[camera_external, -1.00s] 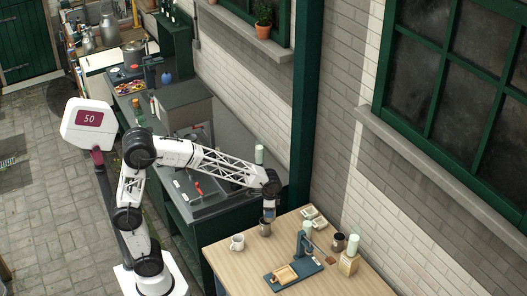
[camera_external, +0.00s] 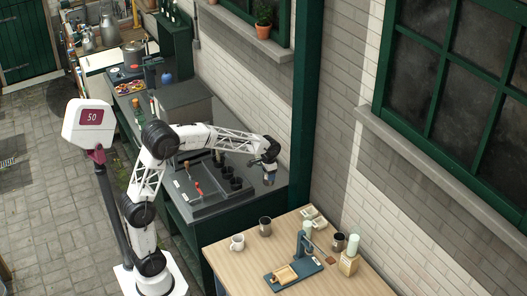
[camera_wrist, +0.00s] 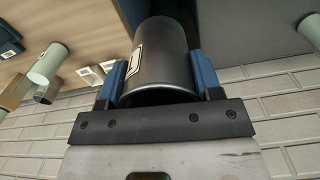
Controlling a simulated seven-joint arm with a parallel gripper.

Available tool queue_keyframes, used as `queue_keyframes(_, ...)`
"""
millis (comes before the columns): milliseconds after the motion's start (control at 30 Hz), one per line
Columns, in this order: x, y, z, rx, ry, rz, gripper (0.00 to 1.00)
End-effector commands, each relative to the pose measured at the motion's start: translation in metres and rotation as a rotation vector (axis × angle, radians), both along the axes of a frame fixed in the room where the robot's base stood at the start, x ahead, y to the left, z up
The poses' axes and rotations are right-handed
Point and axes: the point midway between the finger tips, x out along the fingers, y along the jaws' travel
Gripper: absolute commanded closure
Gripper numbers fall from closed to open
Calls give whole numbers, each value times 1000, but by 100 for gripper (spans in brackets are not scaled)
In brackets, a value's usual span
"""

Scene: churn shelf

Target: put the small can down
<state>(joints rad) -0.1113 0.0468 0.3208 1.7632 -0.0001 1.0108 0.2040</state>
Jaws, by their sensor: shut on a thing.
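My gripper (camera_external: 269,176) hangs near the front right corner of the dark counter, above and behind the wooden table. In the wrist view, the gripper's blue fingers (camera_wrist: 160,82) are shut on a dark grey metal can (camera_wrist: 160,55) with a pale label on its left side. Another dark metal can (camera_external: 265,227) stands upright on the table, apart from the gripper.
A brick wall (camera_external: 400,215) stands behind.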

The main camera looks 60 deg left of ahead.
Motion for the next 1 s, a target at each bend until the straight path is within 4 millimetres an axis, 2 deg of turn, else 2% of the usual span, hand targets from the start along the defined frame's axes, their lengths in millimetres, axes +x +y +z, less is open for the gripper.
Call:
queue_keyframes(33,4,15,-1,0,0,25,67)
queue_keyframes(300,22,90,-4,0,0,155,67)
queue_keyframes(700,31,207,-10,0,1,347,67)
queue_keyframes(1000,29,273,-14,0,1,453,67)
